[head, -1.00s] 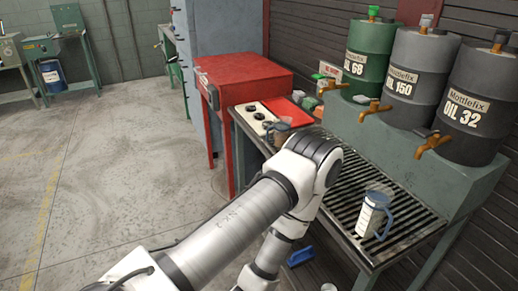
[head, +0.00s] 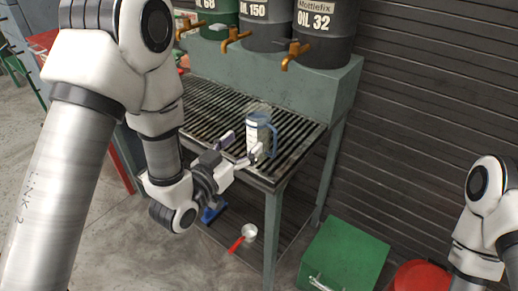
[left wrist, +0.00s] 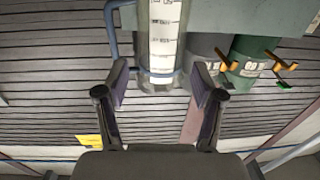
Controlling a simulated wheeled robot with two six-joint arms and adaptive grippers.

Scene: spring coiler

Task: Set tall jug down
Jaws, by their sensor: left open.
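The tall jug (head: 258,134) is clear with white scale marks and a blue rim and handle. It stands upright on the slatted bench top (head: 205,112), near its front right corner. My left gripper (head: 240,147) is open close to the jug. In the left wrist view, which is upside down, the jug (left wrist: 160,40) shows between the two open fingers (left wrist: 160,88); I cannot see either finger touching it. My right arm shows at the right edge of the head view, but its gripper is out of frame.
Oil drums (head: 325,35) with brass taps (head: 293,55) stand on a green stand behind the bench. Below are a lower shelf with a small metal cup with a red handle (head: 248,232), a green box (head: 343,258) and a red round container (head: 420,276). A shuttered wall closes the back.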

